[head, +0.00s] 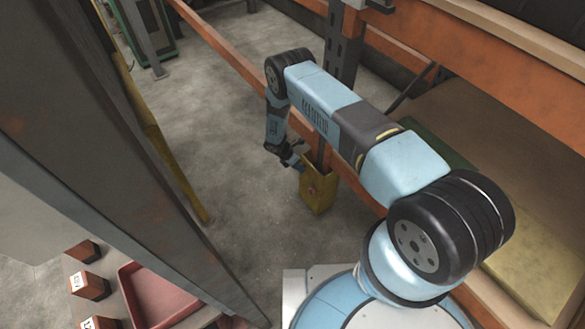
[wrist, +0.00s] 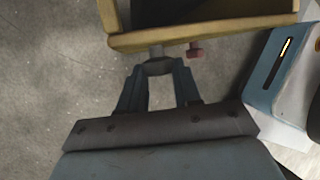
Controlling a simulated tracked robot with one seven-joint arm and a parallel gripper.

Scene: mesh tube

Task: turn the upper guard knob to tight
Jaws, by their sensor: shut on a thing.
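My gripper (wrist: 159,70) is shut on a greyish knob (wrist: 159,65) on a short stem at the guard's face; I take this as the upper guard knob. The fingers cover its sides, and no tight mark is visible. A second, reddish knob (wrist: 195,50) stands to the right, clear of the fingers; it shows as a small reddish spot (head: 311,189) on the guard in the head view.
Orange rack beams (head: 225,45) run beside and behind the guard. A dark steel column (head: 110,160) fills the left foreground. A red tray (head: 160,297) and small labelled blocks (head: 90,284) lie at lower left. Concrete floor (head: 215,130) left of the guard is clear.

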